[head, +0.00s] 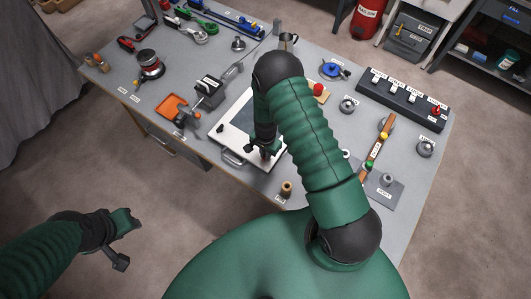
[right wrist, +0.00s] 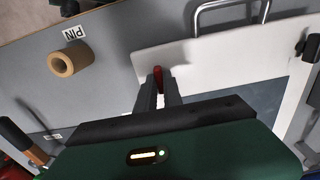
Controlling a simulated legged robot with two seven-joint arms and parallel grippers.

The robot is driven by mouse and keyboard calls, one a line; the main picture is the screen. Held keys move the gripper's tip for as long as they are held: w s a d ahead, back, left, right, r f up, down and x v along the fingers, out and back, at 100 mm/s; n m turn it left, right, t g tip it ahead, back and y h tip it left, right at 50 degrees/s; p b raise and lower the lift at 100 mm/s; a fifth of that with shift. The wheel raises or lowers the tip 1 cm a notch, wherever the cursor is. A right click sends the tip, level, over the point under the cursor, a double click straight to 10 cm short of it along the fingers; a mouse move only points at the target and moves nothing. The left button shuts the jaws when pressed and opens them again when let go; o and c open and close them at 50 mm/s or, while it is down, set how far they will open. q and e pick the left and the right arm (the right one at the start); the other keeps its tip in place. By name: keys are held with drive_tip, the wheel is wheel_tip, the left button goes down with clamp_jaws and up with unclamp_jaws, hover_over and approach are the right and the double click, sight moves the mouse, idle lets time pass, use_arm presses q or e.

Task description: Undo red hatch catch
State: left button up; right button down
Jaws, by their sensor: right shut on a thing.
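The red hatch catch (right wrist: 157,72) shows as a small red piece between the fingertips of my right gripper (right wrist: 158,88) in the right wrist view. The gripper is shut on it at the edge of the white hatch panel (right wrist: 190,60). In the head view my right gripper (head: 264,153) is over the near right part of the hatch (head: 226,146), and the catch is hidden there. My left gripper (head: 125,240) is away from the table at the lower left, over the floor; its finger opening is unclear.
A metal handle (right wrist: 232,18) stands on the hatch side near my right gripper. A tan ring-shaped pin (right wrist: 67,62) stands on the grey table close by. An orange tray (head: 171,107), a switch box (head: 402,98) and several tools occupy the table.

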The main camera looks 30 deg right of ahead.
drive_tip(key=shift+w+n, duration=0.1)
drive_tip(key=shift+n, duration=0.2)
drive_tip(key=n+b, duration=0.2)
drive_tip(key=n, duration=0.1)
drive_tip(key=shift+n, duration=0.3)
drive_tip(key=n+b, duration=0.2)
drive_tip(key=n, duration=0.3)
drive_tip(key=shift+d, duration=0.1)
drive_tip(key=n+b, duration=0.1)
drive_tip(key=n, duration=0.3)
drive_tip(key=shift+w+r+n+b, duration=0.1)
drive_tip(key=shift+n+b, duration=0.25)
drive_tip(key=shift+n, duration=1.95)
drive_tip(key=c, duration=1.5)
unclamp_jaws()
